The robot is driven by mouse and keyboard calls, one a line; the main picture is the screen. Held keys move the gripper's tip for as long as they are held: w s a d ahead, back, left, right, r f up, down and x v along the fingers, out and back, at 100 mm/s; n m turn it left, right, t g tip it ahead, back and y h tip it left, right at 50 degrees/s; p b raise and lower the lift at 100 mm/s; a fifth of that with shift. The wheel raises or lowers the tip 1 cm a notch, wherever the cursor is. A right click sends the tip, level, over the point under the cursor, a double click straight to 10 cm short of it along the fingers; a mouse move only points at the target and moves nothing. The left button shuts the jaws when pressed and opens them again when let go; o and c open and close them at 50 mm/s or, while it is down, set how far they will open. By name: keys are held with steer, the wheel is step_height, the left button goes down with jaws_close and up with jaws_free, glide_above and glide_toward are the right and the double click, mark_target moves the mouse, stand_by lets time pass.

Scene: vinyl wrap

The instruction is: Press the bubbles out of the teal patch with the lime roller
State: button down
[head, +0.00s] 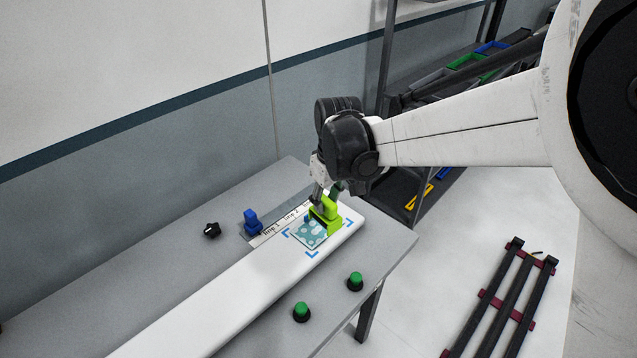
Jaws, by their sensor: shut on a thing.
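The teal patch (309,233) lies on the white board (262,262), inside blue corner marks. Pale round bubbles show on its visible part. The lime roller (328,214) stands at the patch's upper right edge, over or touching it; I cannot tell whether it presses down. My gripper (323,193) is above the roller and shut on its upper part. The roller and gripper hide the far right corner of the patch.
A blue tool (252,222) stands on a grey strip left of the patch. A black knob-like object (212,230) lies farther left. Two green-topped knobs (301,312) (355,281) stand on the grey table (165,262) in front of the board. A shelf rack (425,190) stands behind.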

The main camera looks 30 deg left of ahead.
mark_target(318, 215)
steer(key=s+a+n, duration=0.1)
steer(key=s+a, duration=0.2)
steer(key=a, duration=0.1)
steer(key=shift+s+f+b, duration=0.15)
steer(key=shift+f+b, duration=0.9)
steer(key=shift+f, duration=2)
steer(key=shift+f+b, duration=0.7)
steer(key=shift+f, duration=0.1)
steer(key=shift+w+d, duration=0.15)
steer(key=shift+w, duration=0.4)
steer(key=shift+w+d, duration=0.15)
steer(key=shift+w, duration=0.4)
steer(key=shift+w+d+b, duration=0.15)
steer(key=shift+w+b, duration=0.1)
steer(key=shift+w, duration=0.3)
steer(key=shift+w+d+b, duration=0.15)
steer(key=shift+w+b, duration=0.1)
steer(key=shift+w, duration=0.25)
steer(key=shift+w, duration=0.1)
steer(key=shift+w+d+b, duration=0.25)
steer(key=shift+w+b, duration=0.15)
steer(key=shift+w, duration=0.6)
